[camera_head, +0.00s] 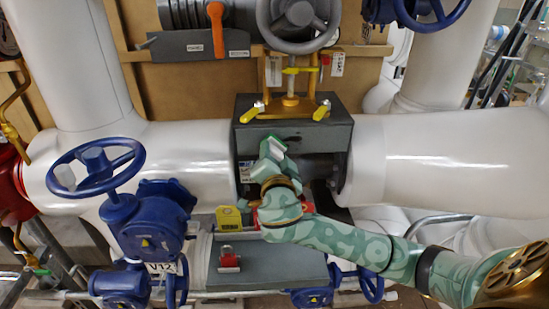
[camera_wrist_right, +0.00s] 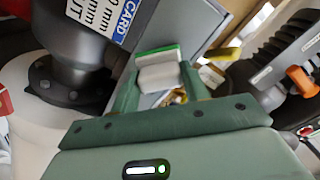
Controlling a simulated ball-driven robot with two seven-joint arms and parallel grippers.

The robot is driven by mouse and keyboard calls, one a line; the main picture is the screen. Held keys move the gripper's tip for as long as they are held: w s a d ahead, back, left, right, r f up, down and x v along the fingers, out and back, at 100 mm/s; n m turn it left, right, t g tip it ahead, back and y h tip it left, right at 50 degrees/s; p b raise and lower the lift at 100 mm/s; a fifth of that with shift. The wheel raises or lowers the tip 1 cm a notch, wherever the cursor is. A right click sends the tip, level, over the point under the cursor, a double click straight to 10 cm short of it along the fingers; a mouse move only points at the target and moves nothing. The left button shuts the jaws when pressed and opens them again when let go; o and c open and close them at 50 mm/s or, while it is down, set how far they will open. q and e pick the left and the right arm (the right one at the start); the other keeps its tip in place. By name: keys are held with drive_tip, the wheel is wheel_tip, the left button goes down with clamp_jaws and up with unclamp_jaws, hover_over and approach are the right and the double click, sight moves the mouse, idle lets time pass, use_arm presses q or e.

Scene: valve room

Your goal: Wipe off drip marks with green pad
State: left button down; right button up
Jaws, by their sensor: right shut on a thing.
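My right gripper (camera_head: 271,156) is in front of the dark grey box (camera_head: 333,138) around the white pipe. It is shut on the green pad (camera_head: 279,145), a small block. In the right wrist view, the pad (camera_wrist_right: 158,54) has a green layer on a pale body and sits between the two fingers of the gripper (camera_wrist_right: 160,80). The pad is close to the grey box face; I cannot tell whether it touches. A small dark patch (camera_head: 292,138) shows on the box face beside the pad. I cannot tell whether it is a drip mark. My left gripper is out of view.
A blue handwheel valve (camera_head: 147,215) stands at the left. A grey handwheel (camera_head: 299,22) and yellow-handled fittings are above the box. A grey ledge (camera_head: 280,266) with a red padlock (camera_head: 229,258) lies below. A blue-and-white card label (camera_wrist_right: 134,22) is near the pad.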

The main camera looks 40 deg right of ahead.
drive_tip(key=shift+w+d, duration=0.35)
drive_tip(key=shift+w, duration=0.15)
drive_tip(key=shift+d, duration=0.1)
drive_tip(key=shift+s+d, duration=0.65)
drive_tip(key=shift+d, duration=0.35)
drive_tip(key=shift+s+d, duration=0.65)
drive_tip(key=shift+d, duration=0.4)
drive_tip(key=shift+s+d, duration=0.65)
drive_tip(key=shift+d, duration=0.35)
drive_tip(key=shift+w, duration=0.1)
